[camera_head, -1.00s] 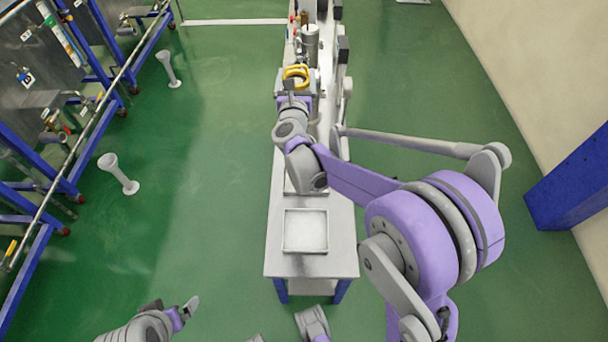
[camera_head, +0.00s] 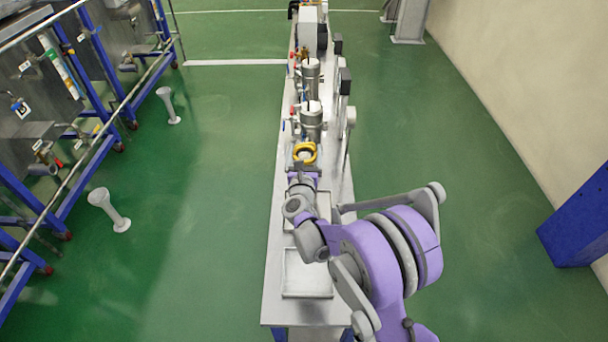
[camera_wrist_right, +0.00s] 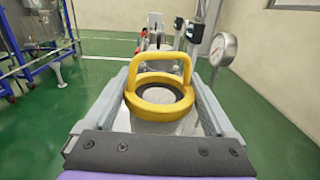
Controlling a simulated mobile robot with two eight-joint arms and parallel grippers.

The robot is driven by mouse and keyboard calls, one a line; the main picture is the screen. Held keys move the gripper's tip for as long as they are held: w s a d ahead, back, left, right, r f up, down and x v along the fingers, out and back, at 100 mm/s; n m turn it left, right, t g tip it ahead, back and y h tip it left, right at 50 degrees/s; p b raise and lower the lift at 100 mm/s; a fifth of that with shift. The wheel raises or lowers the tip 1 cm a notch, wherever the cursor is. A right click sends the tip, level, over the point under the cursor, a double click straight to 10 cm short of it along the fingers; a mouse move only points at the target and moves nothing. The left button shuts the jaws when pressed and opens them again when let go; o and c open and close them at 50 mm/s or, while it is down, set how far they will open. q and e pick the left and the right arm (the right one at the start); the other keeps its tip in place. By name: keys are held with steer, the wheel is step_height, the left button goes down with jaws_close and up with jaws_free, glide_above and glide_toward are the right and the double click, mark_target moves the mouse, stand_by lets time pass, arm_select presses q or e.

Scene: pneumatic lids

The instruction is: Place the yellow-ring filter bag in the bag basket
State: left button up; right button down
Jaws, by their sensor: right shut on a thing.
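The yellow-ring filter bag shows as a yellow ring (camera_head: 305,152) with a raised handle in the head view, on the near side of two steel canisters. In the right wrist view the yellow ring (camera_wrist_right: 160,101) sits between the fingers, with a dark inner rim and a pale round middle. My right gripper (camera_head: 304,164) is shut on it, one finger on each side, also in the right wrist view (camera_wrist_right: 162,88). The ring looks level. How far it is above the bench is unclear. I cannot make out the bag basket for certain. My left gripper is out of view.
The front canister (camera_head: 311,122) and rear canister (camera_head: 311,78) stand on the long narrow bench (camera_head: 275,250). A shallow tray (camera_head: 307,292) lies at its near end, with another partly behind my arm. A pressure gauge (camera_wrist_right: 223,48) is at right.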

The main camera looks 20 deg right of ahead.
step_height(320, 180, down, 9)
steer(key=shift+r+b, duration=0.2)
steer(key=shift+b, duration=0.75)
steer(key=shift+f, duration=0.1)
jaws_free()
